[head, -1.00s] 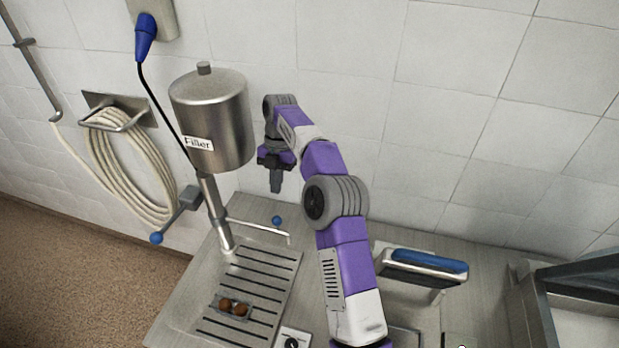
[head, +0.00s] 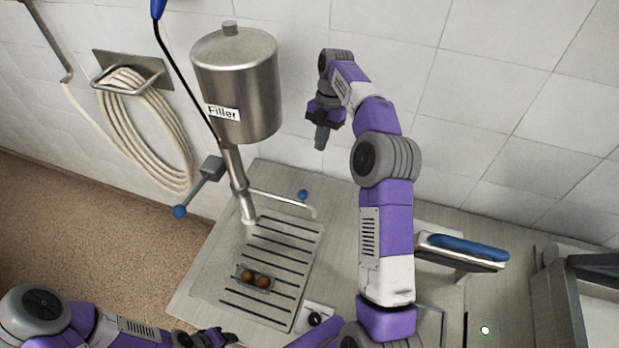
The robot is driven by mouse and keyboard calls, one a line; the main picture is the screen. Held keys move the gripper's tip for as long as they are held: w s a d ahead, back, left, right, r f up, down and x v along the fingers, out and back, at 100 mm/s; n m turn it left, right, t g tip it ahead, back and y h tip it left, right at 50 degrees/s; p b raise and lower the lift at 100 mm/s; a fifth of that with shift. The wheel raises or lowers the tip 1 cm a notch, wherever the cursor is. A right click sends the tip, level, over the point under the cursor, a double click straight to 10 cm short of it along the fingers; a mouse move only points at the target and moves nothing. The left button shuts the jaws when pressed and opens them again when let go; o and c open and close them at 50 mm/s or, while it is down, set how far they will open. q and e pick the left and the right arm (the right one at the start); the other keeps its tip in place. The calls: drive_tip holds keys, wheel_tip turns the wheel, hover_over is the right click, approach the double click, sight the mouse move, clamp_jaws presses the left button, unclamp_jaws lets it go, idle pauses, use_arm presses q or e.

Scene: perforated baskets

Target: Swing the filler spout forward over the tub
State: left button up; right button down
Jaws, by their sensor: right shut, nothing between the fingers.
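The steel filler (head: 238,85) stands on a slanted column at the back left. Its thin spout (head: 278,199) reaches right from the column, with a downturned end and a blue knob (head: 303,195) near it. The slotted drip tray (head: 285,262) lies below and in front. A small clear tub (head: 240,274) with two brown balls sits on it, left of the spout's end. My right gripper (head: 320,143) is shut and empty, pointing down above and behind the knob, apart from it. My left gripper (head: 222,337) is at the bottom edge; its jaws are too small to read.
A lever with a blue ball (head: 179,211) sticks out left of the column. A coiled hose (head: 145,130) hangs on the tiled wall. A dial box (head: 315,318) is at the tray's front. A blue-topped device (head: 465,249) stands right of my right arm.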

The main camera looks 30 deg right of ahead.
drive_tip(key=s+a+f, duration=0.3)
drive_tip(key=a+f, duration=0.2)
drive_tip(key=f, duration=0.4)
drive_tip(key=shift+s+a, duration=0.2)
drive_tip(key=shift+a, duration=0.15)
use_arm(q)
drive_tip(key=shift+f, duration=0.1)
use_arm(e)
drive_tip(key=shift+a+f, duration=0.1)
